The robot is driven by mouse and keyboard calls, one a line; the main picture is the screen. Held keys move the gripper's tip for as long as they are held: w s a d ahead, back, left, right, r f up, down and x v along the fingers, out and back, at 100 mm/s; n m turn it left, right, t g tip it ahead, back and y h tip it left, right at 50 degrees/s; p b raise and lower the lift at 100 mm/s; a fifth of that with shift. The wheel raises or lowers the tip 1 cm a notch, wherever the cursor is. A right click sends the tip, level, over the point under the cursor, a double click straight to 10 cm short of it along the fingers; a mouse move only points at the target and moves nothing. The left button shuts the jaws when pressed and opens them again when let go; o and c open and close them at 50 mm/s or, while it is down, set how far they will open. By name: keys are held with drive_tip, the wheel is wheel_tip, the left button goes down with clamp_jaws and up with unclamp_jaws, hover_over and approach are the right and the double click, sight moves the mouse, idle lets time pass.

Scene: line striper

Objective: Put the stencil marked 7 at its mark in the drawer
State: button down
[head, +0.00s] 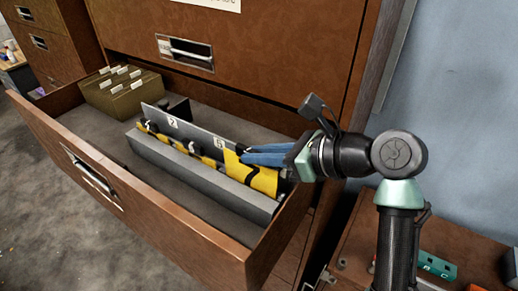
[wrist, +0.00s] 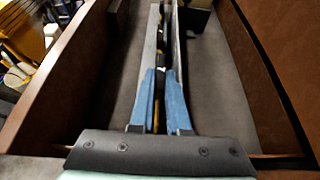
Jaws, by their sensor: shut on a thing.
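My gripper (head: 245,155) has blue fingers and is shut on a thin yellow-and-black stencil (head: 262,182) at the right end of the long grey rack (head: 180,160) in the open drawer. The stencil is upright and its number cannot be read. It touches or stands just over the rack; I cannot tell which. In the wrist view the fingers (wrist: 160,85) have the stencil's yellow edge (wrist: 156,117) between them. More yellow-and-black stencils (head: 180,143) stand in the rack to the left.
The brown drawer (head: 170,208) is pulled out, its front wall nearest. An olive file box (head: 122,95) with white tabs stands at its far left. The drawer floor (head: 100,128) is bare in front of the rack. The cabinet face (head: 265,75) rises behind.

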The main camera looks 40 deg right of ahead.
sight(260, 173)
drive_tip(key=shift+f+p, duration=0.3)
drive_tip(key=shift+f, duration=0.85)
drive_tip(key=shift+p, duration=0.8)
idle(0.4)
drive_tip(key=shift+f+p, duration=0.35)
drive_tip(key=shift+f, duration=0.95)
drive_tip(key=c, duration=0.8)
unclamp_jaws()
drive_tip(key=shift+o, duration=1.1)
